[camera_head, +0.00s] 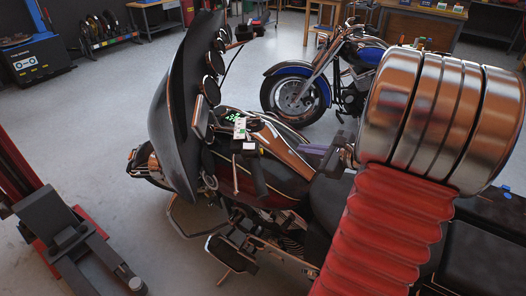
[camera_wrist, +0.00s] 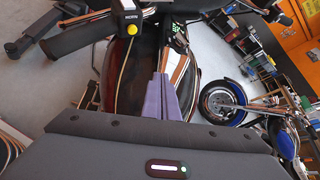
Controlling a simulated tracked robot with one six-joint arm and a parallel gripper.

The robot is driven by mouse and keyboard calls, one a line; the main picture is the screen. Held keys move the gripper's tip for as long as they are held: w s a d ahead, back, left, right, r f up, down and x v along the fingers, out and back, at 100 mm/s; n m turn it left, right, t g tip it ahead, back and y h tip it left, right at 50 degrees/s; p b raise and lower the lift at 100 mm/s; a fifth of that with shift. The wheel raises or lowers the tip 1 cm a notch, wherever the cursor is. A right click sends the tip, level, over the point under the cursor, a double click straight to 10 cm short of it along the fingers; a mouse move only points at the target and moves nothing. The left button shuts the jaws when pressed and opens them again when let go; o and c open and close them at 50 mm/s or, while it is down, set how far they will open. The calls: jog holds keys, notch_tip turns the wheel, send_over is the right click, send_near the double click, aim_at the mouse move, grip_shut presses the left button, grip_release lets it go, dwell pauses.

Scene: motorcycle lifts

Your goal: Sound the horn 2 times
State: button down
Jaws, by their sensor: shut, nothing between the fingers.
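The horn switch is a black box with a HORN label and a yellow button (camera_wrist: 134,28), at the top of the wrist view, on the handlebar by a black grip (camera_wrist: 85,36). In the head view the switch box (camera_head: 246,147) sits at the inner end of the grip (camera_head: 257,178), behind the black fairing. My gripper's purple fingers (camera_wrist: 166,80) are together and empty, pointing towards the handlebar area. They are apart from the button, which lies up and left of them in the wrist view. In the head view my gripper (camera_head: 308,149) is right of the switch, above the motorcycle.
The motorcycle's large black fairing (camera_head: 180,110) and mirrors stand left of the switch. A lit green display (camera_head: 238,116) is near it. A blue motorcycle (camera_head: 340,75) stands behind. A red lift post (camera_head: 35,185) is at left. Grey floor between is open.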

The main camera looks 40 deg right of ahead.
jog(key=shift+a, duration=0.1)
jog(key=w+a+f, duration=0.1)
jog(key=w+a, duration=0.4)
jog(key=a, duration=0.1)
jog(key=shift+w+a, duration=0.3)
dwell(0.3)
jog(key=shift+w+a+f, duration=0.15)
jog(key=shift+w+a, duration=0.4)
jog(key=shift+a, duration=0.1)
dwell(3.5)
jog(key=shift+s+d, duration=0.6)
jog(key=shift+d, duration=0.1)
jog(key=shift+s+d+r, duration=0.25)
jog(key=shift+s+d, duration=0.55)
jog(key=shift+d, duration=0.15)
jog(key=shift+s+d+r, duration=0.2)
jog(key=shift+s+d, duration=0.6)
jog(key=shift+d, duration=0.15)
